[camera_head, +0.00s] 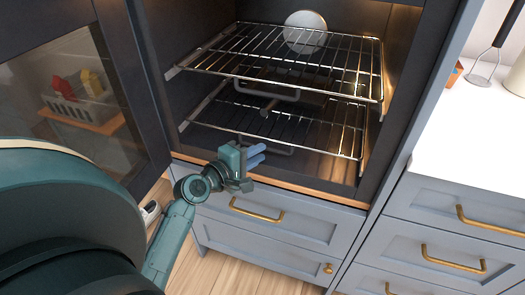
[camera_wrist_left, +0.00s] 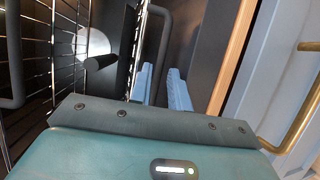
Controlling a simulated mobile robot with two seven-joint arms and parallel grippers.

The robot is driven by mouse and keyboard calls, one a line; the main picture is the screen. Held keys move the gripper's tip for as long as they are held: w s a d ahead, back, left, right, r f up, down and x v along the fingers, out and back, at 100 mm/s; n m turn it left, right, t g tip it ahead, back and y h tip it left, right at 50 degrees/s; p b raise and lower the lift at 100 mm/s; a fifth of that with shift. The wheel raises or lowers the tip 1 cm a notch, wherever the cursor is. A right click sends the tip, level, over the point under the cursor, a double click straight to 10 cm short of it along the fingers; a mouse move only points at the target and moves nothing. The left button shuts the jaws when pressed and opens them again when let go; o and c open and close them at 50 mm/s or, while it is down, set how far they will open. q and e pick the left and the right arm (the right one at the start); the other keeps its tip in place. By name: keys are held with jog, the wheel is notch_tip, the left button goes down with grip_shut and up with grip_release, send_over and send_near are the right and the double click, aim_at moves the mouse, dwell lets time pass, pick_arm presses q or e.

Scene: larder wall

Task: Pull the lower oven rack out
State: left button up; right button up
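The lower oven rack (camera_head: 300,131) is a wire rack inside the open oven, with a grey handle (camera_head: 240,137) at its front edge. In the left wrist view the handle (camera_wrist_left: 166,38) runs down towards my fingertips. My left gripper (camera_head: 258,155) is at the front of the lower rack, close to the handle. Its two blue fingers (camera_wrist_left: 163,86) are apart, with a gap between them. The handle's near part appears to lie at this gap; I cannot tell whether it touches a finger. My right gripper is in neither view.
The upper rack (camera_head: 290,55) sits above, with a round pale disc (camera_head: 305,32) behind it. An open dark door (camera_head: 125,90) stands at the left. Blue drawers with a brass handle (camera_head: 257,210) lie below. A white counter (camera_head: 470,130) is at the right.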

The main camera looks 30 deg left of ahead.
pick_arm(q)
jog(key=shift+x, duration=1.35)
jog(key=shift+c, duration=0.5)
grip_shut()
